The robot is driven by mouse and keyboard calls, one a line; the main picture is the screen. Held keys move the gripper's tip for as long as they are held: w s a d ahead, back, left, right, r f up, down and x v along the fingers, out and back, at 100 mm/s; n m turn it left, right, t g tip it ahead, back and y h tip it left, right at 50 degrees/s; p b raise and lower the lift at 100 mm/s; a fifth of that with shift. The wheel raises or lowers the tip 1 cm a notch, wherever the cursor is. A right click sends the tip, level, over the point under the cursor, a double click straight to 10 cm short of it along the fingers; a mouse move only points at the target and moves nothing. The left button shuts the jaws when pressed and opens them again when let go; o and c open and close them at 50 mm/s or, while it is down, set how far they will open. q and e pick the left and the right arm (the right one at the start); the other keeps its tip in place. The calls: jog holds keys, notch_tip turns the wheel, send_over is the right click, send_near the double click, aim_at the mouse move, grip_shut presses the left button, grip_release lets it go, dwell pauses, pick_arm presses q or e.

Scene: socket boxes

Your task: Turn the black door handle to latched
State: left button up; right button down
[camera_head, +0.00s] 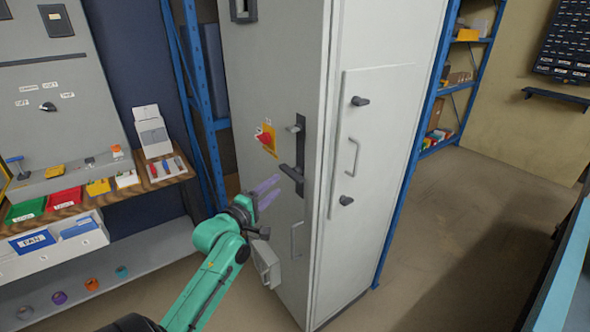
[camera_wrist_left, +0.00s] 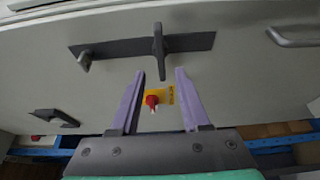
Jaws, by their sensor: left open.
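The black door handle (camera_head: 289,172) is on the light grey cabinet. It sticks out sideways to the left, across the lower part of its upright dark plate (camera_head: 302,150). In the left wrist view, the handle (camera_wrist_left: 158,45) stands crosswise to the plate (camera_wrist_left: 195,42), just beyond the fingertips. My left gripper (camera_head: 273,190) is open and empty, with its purple fingers just left of and below the handle; they look apart from it. In the left wrist view, the gripper (camera_wrist_left: 160,75) has a clear gap between its fingers. My right gripper is not in view.
A red rotary switch (camera_head: 265,139) on a yellow plate is left of the handle; in the wrist view it (camera_wrist_left: 152,101) shows between the fingers. A small grey knob (camera_head: 294,128) is above the handle, and a pull handle (camera_head: 297,239) below. A shelf with colored bins (camera_head: 66,200) stands left.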

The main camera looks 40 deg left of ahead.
aim_at(289, 175)
pick_arm(q)
jog(key=w, duration=0.2)
jog(key=w+p, duration=0.1)
jog(key=w, duration=0.5)
jog(key=shift+w+a, duration=0.2)
jog(key=shift+a, duration=0.15)
jog(key=shift+w+a, duration=0.1)
jog(key=shift+w, duration=0.2)
grip_shut()
